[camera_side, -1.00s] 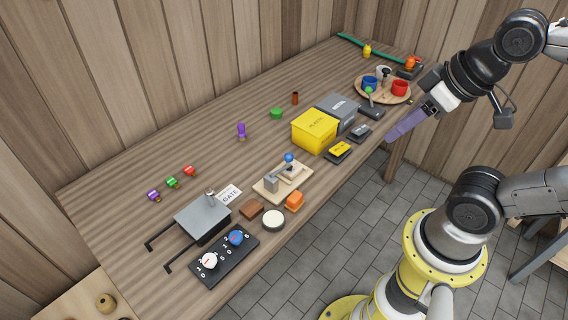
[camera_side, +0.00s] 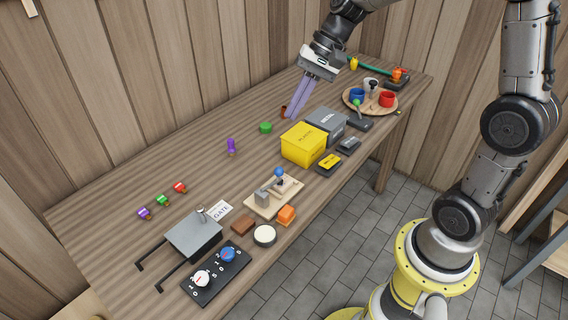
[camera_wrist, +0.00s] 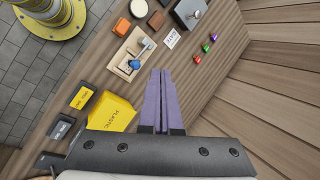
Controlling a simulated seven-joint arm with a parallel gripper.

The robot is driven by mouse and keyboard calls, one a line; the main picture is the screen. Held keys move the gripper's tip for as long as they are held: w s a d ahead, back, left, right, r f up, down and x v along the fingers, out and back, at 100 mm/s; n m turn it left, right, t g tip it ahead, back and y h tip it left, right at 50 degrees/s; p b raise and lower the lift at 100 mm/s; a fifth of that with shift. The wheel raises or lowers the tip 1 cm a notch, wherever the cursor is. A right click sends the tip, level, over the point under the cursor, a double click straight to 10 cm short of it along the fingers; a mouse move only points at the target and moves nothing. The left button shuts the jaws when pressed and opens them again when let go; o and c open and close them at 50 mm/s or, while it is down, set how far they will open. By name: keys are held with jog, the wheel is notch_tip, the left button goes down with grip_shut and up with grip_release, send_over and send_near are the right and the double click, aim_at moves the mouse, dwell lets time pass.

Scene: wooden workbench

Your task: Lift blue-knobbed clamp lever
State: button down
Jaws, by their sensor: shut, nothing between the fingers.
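The clamp lever's blue knob (camera_side: 279,172) stands above a pale wooden base (camera_side: 261,205) with a grey metal block, near the bench's front edge. In the wrist view the blue knob (camera_wrist: 135,64) and the base (camera_wrist: 120,57) lie just beyond and left of my fingertips. My gripper (camera_side: 292,114) has long purple fingers, closed together with nothing between them. It hangs above the back part of the bench, behind the grey bin and well away from the clamp. In the wrist view the fingers (camera_wrist: 160,73) point toward the clamp side of the bench.
A brown cylinder (camera_side: 283,112) is close to the fingertips. An orange block (camera_side: 286,215) and white disc (camera_side: 264,235) sit in front of the clamp. The bench behind the clamp is mostly clear.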

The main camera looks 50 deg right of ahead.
jog(key=w+d+f+m, duration=0.1)
jog(key=d+f+m, duration=0.1)
jog(key=d+f, duration=0.2)
jog(key=w+d+f+m+g+y, duration=0.1)
jog(key=w+d+f+m, duration=0.1)
jog(key=f, duration=0.6)
jog(key=shift+w+d+f, duration=0.3)
jog(key=shift+d+f, duration=0.1)
jog(key=shift+d, duration=0.5)
jog(key=shift+f, duration=0.1)
jog(key=x, duration=0.9)
jog(key=shift+a+f, duration=0.25)
jog(key=shift+a, duration=0.2)
jog(key=shift+r, duration=0.15)
jog(key=shift+r, duration=0.2)
jog(key=shift+a+r+h, duration=0.15)
jog(key=shift+r+h, duration=0.15)
jog(key=shift+h, duration=0.2)
